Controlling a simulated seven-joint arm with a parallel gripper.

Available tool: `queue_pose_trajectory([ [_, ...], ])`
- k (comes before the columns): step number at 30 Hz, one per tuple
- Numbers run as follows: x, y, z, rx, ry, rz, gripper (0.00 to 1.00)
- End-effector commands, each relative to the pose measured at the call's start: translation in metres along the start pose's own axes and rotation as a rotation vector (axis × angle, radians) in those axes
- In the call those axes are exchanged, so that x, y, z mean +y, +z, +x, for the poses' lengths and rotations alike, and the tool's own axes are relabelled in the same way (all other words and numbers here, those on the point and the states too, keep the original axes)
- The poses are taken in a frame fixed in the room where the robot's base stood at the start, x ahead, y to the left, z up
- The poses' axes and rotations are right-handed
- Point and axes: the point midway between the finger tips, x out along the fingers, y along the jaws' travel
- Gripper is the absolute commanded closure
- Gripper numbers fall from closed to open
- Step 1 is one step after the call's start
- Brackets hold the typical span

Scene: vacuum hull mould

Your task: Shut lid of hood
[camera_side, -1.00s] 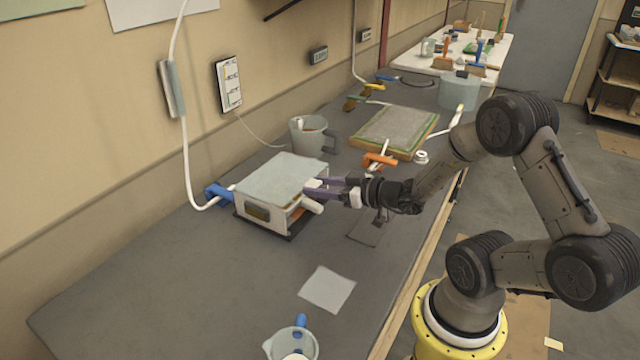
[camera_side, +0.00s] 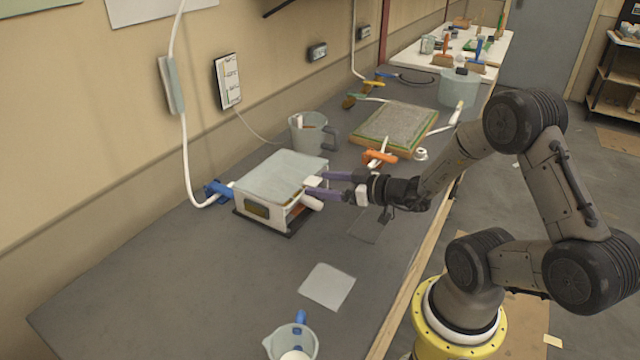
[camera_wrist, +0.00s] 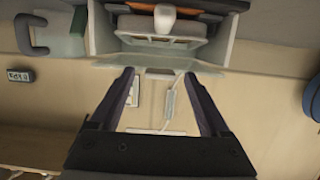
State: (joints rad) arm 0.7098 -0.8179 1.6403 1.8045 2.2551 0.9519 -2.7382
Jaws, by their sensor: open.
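The hood is a white box (camera_side: 262,217) on the bench near the wall. Its flat grey lid (camera_side: 278,176) lies over the top and looks nearly level; I cannot tell whether it is fully seated. The side of the hood facing my arm is open. My gripper (camera_side: 318,188) is at that side, its purple fingers spread and nothing held between them. In the wrist view, the open fingers (camera_wrist: 159,73) point at the hood (camera_wrist: 215,45). A pale translucent panel (camera_wrist: 150,60) crosses its edge, and a white rounded piece (camera_wrist: 165,20) shows at the opening.
A blue clamp (camera_side: 217,190) and white hose are left of the hood. A grey jug (camera_side: 307,135) stands behind it. A framed mould (camera_side: 395,128) and orange clamp (camera_side: 378,158) lie farther back. The bench in front is mostly clear, with a pale sheet (camera_side: 327,287) and another jug (camera_side: 290,343).

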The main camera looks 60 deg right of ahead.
Motion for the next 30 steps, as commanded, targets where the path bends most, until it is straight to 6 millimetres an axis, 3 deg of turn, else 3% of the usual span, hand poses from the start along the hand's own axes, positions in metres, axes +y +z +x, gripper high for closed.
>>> queue_pose_trajectory([
  [6, 0.001, 0.000, -0.033, -0.001, 0.007, 0.002, 0.20],
  [12, 0.001, 0.001, -0.052, -0.002, 0.005, 0.002, 0.20],
  [26, -0.001, 0.001, -0.060, -0.003, 0.000, 0.002, 0.20],
  [30, -0.001, 0.002, -0.060, -0.005, 0.001, 0.034, 0.45],
])
